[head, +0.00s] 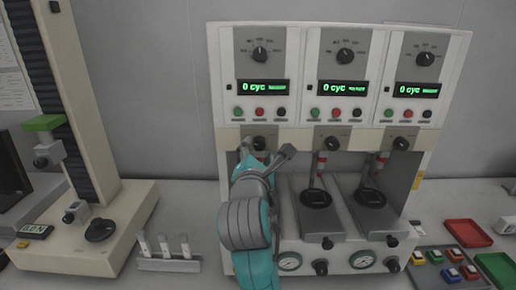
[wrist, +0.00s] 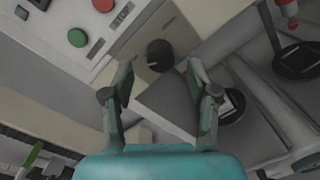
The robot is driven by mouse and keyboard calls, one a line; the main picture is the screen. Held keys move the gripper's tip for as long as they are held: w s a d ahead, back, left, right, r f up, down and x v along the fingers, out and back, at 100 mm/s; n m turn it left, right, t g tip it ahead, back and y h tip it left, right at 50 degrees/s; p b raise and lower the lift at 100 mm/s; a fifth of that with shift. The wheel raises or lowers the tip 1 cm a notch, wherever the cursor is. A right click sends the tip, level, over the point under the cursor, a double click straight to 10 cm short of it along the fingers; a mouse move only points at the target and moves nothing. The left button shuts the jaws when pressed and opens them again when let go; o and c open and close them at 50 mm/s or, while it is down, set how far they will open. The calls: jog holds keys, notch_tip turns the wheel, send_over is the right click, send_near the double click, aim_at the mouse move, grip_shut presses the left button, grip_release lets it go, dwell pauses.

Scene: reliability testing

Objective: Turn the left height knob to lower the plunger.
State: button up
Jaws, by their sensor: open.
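The test machine (head: 226,62) has three stations side by side. The left height knob (head: 259,143) is a dark round knob on the beige strip below the left station's buttons. In the wrist view the black knob (wrist: 160,55) lies ahead, between the fingertips and slightly beyond them. My gripper (head: 266,153) is open and empty in front of the left station; its spread fingers also show in the wrist view (wrist: 160,68). No contact with the knob is visible. The left plunger is mostly hidden behind my gripper in the head view.
The middle knob (head: 332,143) and right knob (head: 402,144) sit in the same row. Green, red and black buttons are just above. A tall column stand (head: 75,250) and a vial rack (head: 168,264) stand left.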

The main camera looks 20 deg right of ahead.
aim_at(260, 144)
jog(key=shift+x, duration=1.25)
grip_shut()
